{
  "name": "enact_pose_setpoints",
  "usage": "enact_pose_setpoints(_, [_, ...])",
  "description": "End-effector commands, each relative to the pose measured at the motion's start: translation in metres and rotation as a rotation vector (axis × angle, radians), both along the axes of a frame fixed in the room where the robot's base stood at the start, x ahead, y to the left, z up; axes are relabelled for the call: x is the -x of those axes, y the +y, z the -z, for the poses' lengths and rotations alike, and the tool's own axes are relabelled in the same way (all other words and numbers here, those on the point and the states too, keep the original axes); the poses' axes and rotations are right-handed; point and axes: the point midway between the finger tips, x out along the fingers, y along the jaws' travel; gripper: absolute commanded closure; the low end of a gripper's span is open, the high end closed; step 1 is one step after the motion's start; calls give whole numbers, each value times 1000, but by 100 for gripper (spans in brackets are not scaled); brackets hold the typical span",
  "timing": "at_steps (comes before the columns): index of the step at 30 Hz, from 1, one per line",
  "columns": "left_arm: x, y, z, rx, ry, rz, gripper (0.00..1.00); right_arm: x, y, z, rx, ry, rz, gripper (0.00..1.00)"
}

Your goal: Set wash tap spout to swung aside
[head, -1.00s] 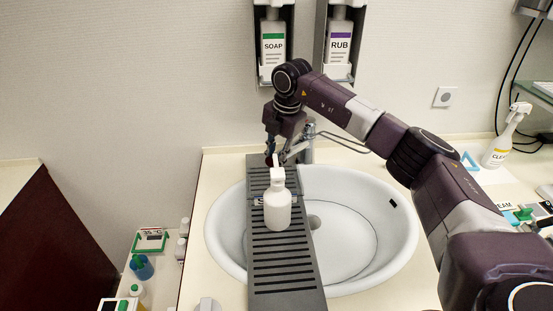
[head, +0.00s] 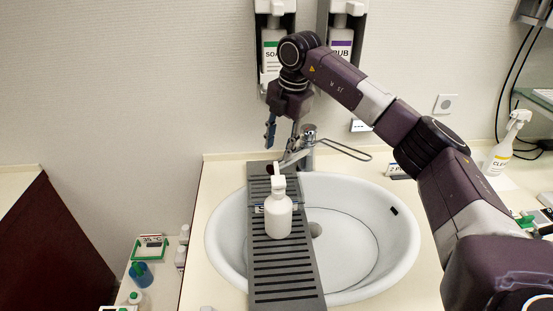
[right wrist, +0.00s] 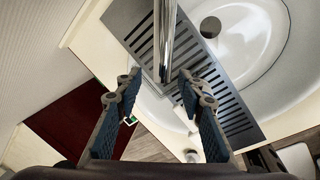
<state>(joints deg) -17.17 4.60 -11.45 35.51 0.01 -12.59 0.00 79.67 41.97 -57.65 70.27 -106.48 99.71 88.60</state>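The wash tap (head: 308,148) stands at the back of the white basin (head: 385,262). Its chrome spout (head: 292,158) points left and forward, over the back end of the grey slatted board (head: 285,285). A wire-like lever loops out to the right. My right gripper (head: 270,140) is above and left of the spout, apart from it in the head view. In the right wrist view the gripper (right wrist: 160,82) is open, its two fingers spread, with the chrome spout (right wrist: 165,35) beyond the gap between the fingertips. My left gripper is not in view.
A white pump bottle (head: 278,215) stands on the slatted board, just in front of the spout. Soap (head: 272,60) and rub (head: 341,45) dispensers hang on the wall behind my arm. A spray bottle (head: 502,150) stands at the right. Basin's right half is clear.

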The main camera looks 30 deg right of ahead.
Motion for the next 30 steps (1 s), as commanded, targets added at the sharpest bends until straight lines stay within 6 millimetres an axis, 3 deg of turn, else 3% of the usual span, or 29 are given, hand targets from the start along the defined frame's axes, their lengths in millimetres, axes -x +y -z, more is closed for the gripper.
enact_pose_setpoints(3, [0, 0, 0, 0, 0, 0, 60, 3, -2, -22, 0, -2, 0, 64])
enact_pose_setpoints(9, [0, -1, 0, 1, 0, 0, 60, 6, -3, -39, 0, -1, 0, 64])
enact_pose_setpoints(30, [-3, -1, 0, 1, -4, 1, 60, 7, -3, -40, 0, 0, -1, 64])
